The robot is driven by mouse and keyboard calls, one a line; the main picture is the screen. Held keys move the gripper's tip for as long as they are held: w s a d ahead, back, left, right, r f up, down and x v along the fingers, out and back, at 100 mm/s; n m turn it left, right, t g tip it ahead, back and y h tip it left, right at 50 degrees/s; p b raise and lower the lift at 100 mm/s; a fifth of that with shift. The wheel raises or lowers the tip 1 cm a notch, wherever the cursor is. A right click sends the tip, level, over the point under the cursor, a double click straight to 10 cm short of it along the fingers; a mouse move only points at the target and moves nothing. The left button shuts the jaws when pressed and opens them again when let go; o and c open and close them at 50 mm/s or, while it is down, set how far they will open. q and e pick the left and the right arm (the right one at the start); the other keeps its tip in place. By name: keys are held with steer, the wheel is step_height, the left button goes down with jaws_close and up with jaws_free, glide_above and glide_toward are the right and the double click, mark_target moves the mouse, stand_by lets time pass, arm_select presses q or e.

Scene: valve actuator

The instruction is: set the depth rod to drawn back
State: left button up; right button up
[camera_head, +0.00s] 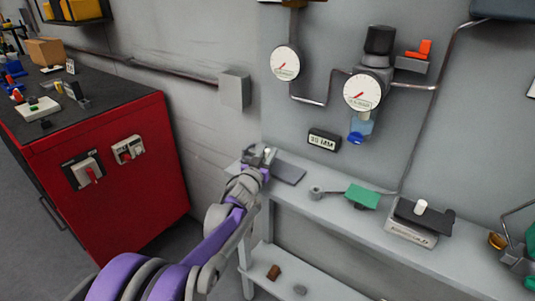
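My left gripper (262,154) is at the left end of the grey shelf (345,215), in front of the wall. It is small in view, and I cannot tell whether its fingers are open or shut, or touch anything. A flat dark grey piece (288,171) lies on the shelf just right of the gripper. I cannot make out a depth rod for certain; the gripper may hide part of it. A small black-framed display marked MM (324,139) is on the wall above. My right gripper is not in view.
Right along the shelf are a grey knob-ended piece (316,193), a green block (362,197) and a scale-like device (412,234). Gauges (362,92) and pipes are on the wall above. A red cabinet (110,165) stands left. A lower shelf (315,284) holds small pieces.

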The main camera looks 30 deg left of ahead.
arm_select(q)
jaws_close()
stand_by(1.4)
